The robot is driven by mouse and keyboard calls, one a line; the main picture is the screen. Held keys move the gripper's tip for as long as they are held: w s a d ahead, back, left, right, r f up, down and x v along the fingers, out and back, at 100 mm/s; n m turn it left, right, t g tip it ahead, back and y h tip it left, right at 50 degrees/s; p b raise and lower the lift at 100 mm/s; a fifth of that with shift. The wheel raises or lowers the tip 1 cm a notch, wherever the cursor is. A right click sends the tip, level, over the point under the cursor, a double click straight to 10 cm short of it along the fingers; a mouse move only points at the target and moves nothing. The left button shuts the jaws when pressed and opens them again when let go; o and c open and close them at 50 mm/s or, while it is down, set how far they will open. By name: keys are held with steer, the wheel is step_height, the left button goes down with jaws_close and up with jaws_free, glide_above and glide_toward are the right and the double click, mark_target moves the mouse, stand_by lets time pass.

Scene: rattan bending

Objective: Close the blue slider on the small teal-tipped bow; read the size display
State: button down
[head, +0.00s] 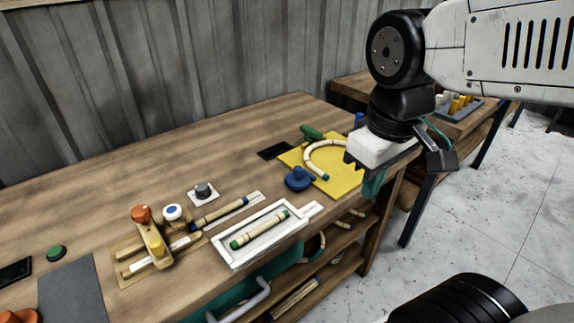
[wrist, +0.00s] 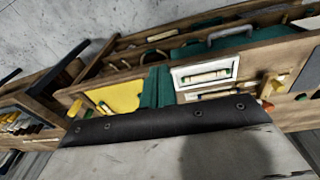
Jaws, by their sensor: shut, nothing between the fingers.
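The small bow (head: 312,152), a pale curved rattan piece with a teal tip, lies on the yellow board (head: 345,185) at the table's right end. A round blue knob (head: 298,179), seemingly the blue slider, stands at the board's front left, apart from the bow's teal tip. A black panel (head: 275,151), perhaps the size display, lies left of the board; no reading is legible. My gripper (head: 373,186) is shut and empty, above the board's right edge, partly covering that side. Its teal fingers (wrist: 155,87) also show in the wrist view, beside the yellow board (wrist: 113,98).
A green handle (head: 311,132) stands at the board's back. A white tray (head: 223,249) with a green-tipped stick lies front centre. Shelves below hold curved pieces. The back left tabletop is clear.

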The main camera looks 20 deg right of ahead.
steer(key=w+a+f+n+h, duration=0.1)
steer(key=w+a+f+n, duration=0.15)
steer(key=w+n, duration=0.5)
steer(key=w+a+f+n, duration=0.2)
steer(key=w+a+n, duration=0.1)
steer(key=w+n, duration=0.45)
steer(key=w+a+f+n+h, duration=0.1)
steer(key=w+a+f+n, duration=0.15)
steer(key=w+n, duration=0.5)
steer(key=x, duration=0.7)
steer(key=w+x, duration=0.1)
steer(key=x, duration=0.2)
steer(key=shift+w+d+f, duration=0.1)
steer(key=shift+d+f, duration=0.05)
steer(key=shift+d, duration=0.15)
steer(key=shift+w+d+r, duration=0.2)
steer(key=shift+w+d, duration=0.55)
steer(key=shift+d, duration=0.3)
steer(key=shift+w+d, duration=0.35)
steer(key=shift+d, duration=0.05)
